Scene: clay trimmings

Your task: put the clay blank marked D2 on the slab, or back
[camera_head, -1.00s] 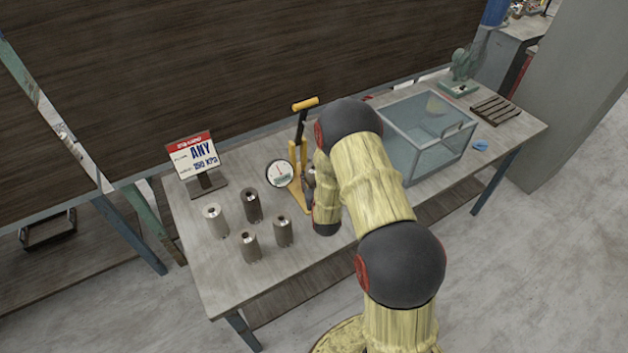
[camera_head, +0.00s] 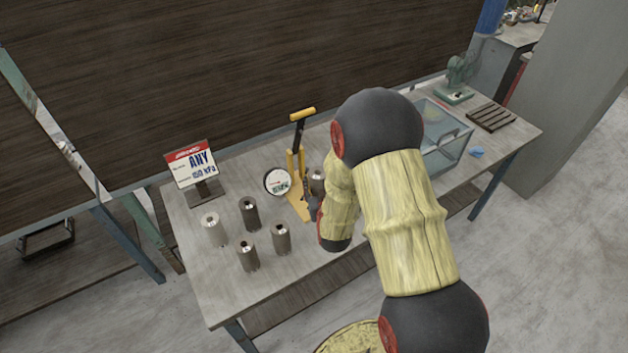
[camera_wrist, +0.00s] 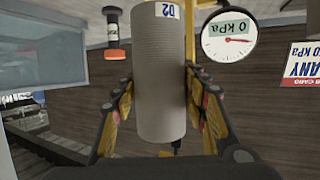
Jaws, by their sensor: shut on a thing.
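A grey cylindrical clay blank marked D2 (camera_wrist: 159,75) fills the space between the fingers of my gripper (camera_wrist: 160,105) in the wrist view; its label reads upside down. The fingers are closed on its sides. In the head view the held blank (camera_head: 318,180) shows partly, upright, beside a yellow lever device (camera_head: 298,160). My arm hides part of it, and I cannot tell whether it touches anything below. A round gauge (camera_head: 277,182) beside the device reads 0 kPa in the wrist view (camera_wrist: 230,35). I cannot surely pick out the slab.
Several similar cylinders, including a pale one (camera_head: 214,229) and a dark one (camera_head: 249,213), stand at the table's left. A sign (camera_head: 190,165) reads ANY, 150 kPa. A glass-walled box (camera_head: 445,145), slatted rack (camera_head: 490,117) and blue scrap (camera_head: 477,152) are right. The table's front-left corner is clear.

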